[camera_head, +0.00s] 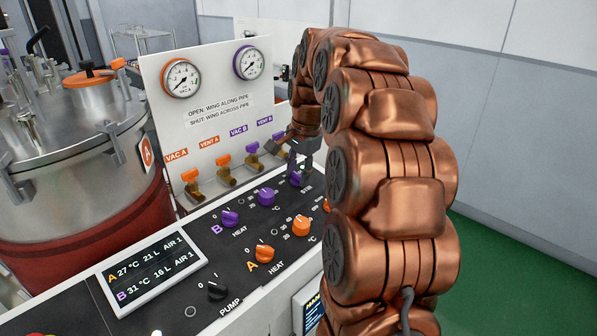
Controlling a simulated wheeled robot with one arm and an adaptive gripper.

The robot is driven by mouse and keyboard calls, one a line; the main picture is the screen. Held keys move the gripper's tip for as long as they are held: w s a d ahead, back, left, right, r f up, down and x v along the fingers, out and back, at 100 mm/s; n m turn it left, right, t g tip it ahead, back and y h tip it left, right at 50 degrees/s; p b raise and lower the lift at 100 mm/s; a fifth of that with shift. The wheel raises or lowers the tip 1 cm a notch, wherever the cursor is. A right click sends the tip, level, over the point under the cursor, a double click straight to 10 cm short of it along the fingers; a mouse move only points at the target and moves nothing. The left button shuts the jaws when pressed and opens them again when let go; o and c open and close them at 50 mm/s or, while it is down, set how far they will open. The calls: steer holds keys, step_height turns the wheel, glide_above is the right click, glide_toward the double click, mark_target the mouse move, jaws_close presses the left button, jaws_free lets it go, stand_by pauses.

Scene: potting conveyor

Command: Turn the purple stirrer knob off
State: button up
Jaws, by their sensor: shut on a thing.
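The purple stirrer knob (296,180) is the farthest purple knob in the B row of the black control panel. It is partly hidden by my gripper, and its label and pointer cannot be made out. My gripper (300,172) reaches down over this knob from behind my arm and is shut on it. The fingertips are small and partly covered in this view.
Purple B knobs (266,196) and (230,218) sit nearer, with orange A knobs (264,253) and (301,226) beside them. Valves with orange and purple wings (223,159) stand behind, below two gauges (181,78). A steel vessel (70,130) stands left.

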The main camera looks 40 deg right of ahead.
steer(key=shift+f+n+b, duration=0.1)
steer(key=shift+n+b, duration=0.2)
steer(key=shift+b, duration=0.1)
steer(key=n+b, duration=0.2)
steer(key=shift+f+n+b, duration=0.15)
steer(key=shift+n+b, duration=0.15)
steer(key=shift+b, duration=0.05)
steer(key=n+b, duration=0.2)
steer(key=n, duration=0.1)
steer(key=shift+r+n+b, duration=0.25)
steer(key=shift+n+b, duration=0.2)
steer(key=shift+n, duration=0.75)
steer(key=o, duration=1.2)
steer(key=shift+c, duration=0.2)
steer(key=shift+r, duration=0.1)
steer(key=shift+s+r, duration=0.2)
steer(key=shift+r, duration=1)
steer(key=shift+s+r, duration=0.2)
steer(key=shift+r, duration=1)
steer(key=shift+s+r, duration=0.2)
steer(key=shift+r, duration=1)
